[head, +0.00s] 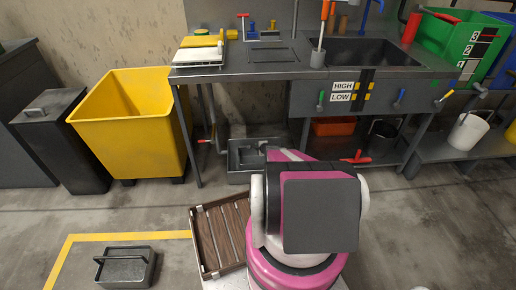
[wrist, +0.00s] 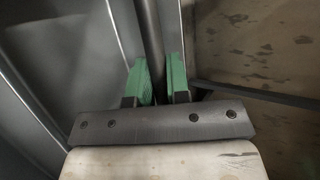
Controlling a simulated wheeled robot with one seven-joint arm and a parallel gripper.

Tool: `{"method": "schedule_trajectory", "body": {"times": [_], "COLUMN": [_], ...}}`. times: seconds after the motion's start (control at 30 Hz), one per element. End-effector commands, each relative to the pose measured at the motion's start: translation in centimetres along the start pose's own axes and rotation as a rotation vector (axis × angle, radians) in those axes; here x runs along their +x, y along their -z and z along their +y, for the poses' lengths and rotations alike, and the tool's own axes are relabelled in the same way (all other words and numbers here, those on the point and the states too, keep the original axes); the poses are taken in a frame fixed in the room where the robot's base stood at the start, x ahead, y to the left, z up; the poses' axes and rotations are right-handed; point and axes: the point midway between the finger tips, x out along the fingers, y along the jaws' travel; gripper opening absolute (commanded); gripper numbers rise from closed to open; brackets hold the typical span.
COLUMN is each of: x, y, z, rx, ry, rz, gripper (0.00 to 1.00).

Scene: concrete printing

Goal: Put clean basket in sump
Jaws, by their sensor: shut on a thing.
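In the wrist view my gripper (wrist: 159,82) has its green finger pads closed on either side of a dark bar (wrist: 150,30). The bar looks like a handle; what it belongs to is not clear. In the head view my arm hides the gripper and what it holds. A low grey tank with compartments, seemingly the sump (head: 238,178), stands on the floor under the bench, partly behind my arm. A grey basket with a raised handle (head: 125,268) stands on the floor at the lower left, inside a yellow line. Whether it is clean cannot be told.
A yellow bin (head: 130,125) and a dark lidded bin (head: 62,140) stand left of the bench (head: 240,73). A bench leg is close left of the tank. A slatted wooden tray (head: 218,235) is beside my arm. Open floor lies at front left and right.

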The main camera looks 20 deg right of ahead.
Motion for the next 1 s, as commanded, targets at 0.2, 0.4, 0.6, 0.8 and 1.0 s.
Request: {"method": "schedule_trajectory", "body": {"times": [0.2,0.4,0.6,0.8,1.0], "x": [-0.1,0.1,0.1,-0.3,-2.4], "y": [0.0,0.0,0.0,-0.1,-0.1], "z": [-0.1,0.1,0.1,-0.1,-0.1], "rx": [0.000,0.000,0.000,0.000,0.000], "ry": [0.001,0.001,0.001,0.000,0.000], "rz": [-0.001,0.000,0.000,0.000,0.000], "gripper": [0.00,0.42,0.42,0.42,0.42]}}
